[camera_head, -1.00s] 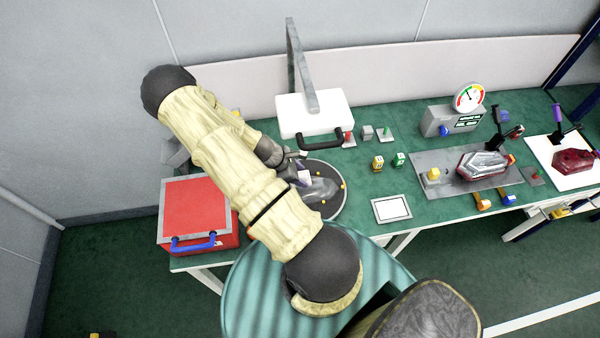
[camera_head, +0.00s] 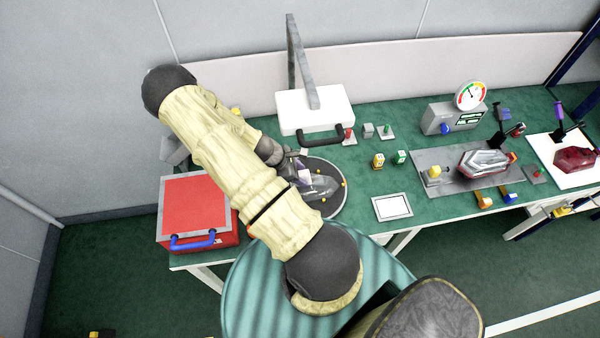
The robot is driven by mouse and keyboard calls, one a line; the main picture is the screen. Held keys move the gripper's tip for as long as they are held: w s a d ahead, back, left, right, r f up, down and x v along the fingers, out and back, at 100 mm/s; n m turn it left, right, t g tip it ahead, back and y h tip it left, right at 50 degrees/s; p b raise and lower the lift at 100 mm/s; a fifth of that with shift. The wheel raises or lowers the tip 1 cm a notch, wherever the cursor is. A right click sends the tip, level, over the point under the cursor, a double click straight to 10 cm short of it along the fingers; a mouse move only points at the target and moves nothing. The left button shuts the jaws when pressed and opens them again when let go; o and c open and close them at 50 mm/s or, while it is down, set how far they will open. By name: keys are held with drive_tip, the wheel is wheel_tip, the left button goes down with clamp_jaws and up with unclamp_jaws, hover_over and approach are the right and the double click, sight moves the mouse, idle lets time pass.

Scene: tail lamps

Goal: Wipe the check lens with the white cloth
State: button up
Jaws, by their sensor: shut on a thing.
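The check lens (camera_head: 325,187), a clear grey lens, lies on a round dark plate (camera_head: 333,208) with yellow dots, behind my arm. My gripper (camera_head: 297,168) is at the left part of the lens, partly hidden by my forearm. It is shut on the white cloth (camera_head: 304,177), of which only a small pale piece shows at the fingers. The cloth is over or against the lens's left end; whether it touches cannot be told.
A red box (camera_head: 195,205) with a blue handle stands at the left. A white lamp panel (camera_head: 314,108) with a black handle is behind the plate. A white-faced frame (camera_head: 392,207), small blocks and a fixture with another lens (camera_head: 484,163) are to the right.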

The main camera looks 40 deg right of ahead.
sight(321, 178)
drive_tip(key=shift+f+b, duration=0.55)
drive_tip(key=shift+f, duration=0.25)
drive_tip(key=shift+s+d+r, duration=0.1)
drive_tip(key=shift+s+d, duration=0.4)
drive_tip(key=shift+d, duration=0.25)
drive_tip(key=shift+s+d+r, duration=0.1)
drive_tip(key=shift+s+d, duration=0.35)
drive_tip(key=shift+d, duration=0.3)
drive_tip(key=shift+s+d+f, duration=0.1)
drive_tip(key=shift+s+d, duration=0.4)
drive_tip(key=shift+d, duration=0.25)
drive_tip(key=shift+s+d+f, duration=0.1)
drive_tip(key=shift+s+d, duration=0.35)
drive_tip(key=shift+d, duration=0.25)
drive_tip(key=shift+r, duration=0.1)
